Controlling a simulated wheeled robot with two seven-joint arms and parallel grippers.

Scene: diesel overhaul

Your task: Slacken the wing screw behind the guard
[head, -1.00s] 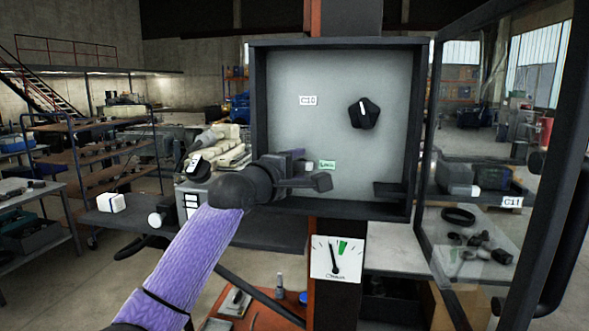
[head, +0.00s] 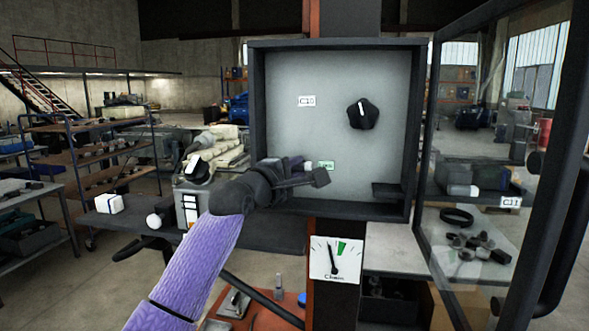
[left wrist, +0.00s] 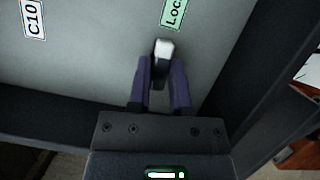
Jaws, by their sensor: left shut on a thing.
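A small dark wing screw with a white-marked end (left wrist: 163,50) sits on the grey panel, beside the green label (left wrist: 173,13), in the left wrist view. My left gripper (left wrist: 163,82) is shut on it, one purple finger on each side. In the head view my left gripper (head: 298,164) is at the panel's lower left, and it hides the screw. The clear guard door (head: 478,130) with a black frame stands swung open on the right. My right gripper does not show.
The box has raised dark edges (head: 258,120). Below hangs a white gauge (head: 335,260), its needle left of the green band.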

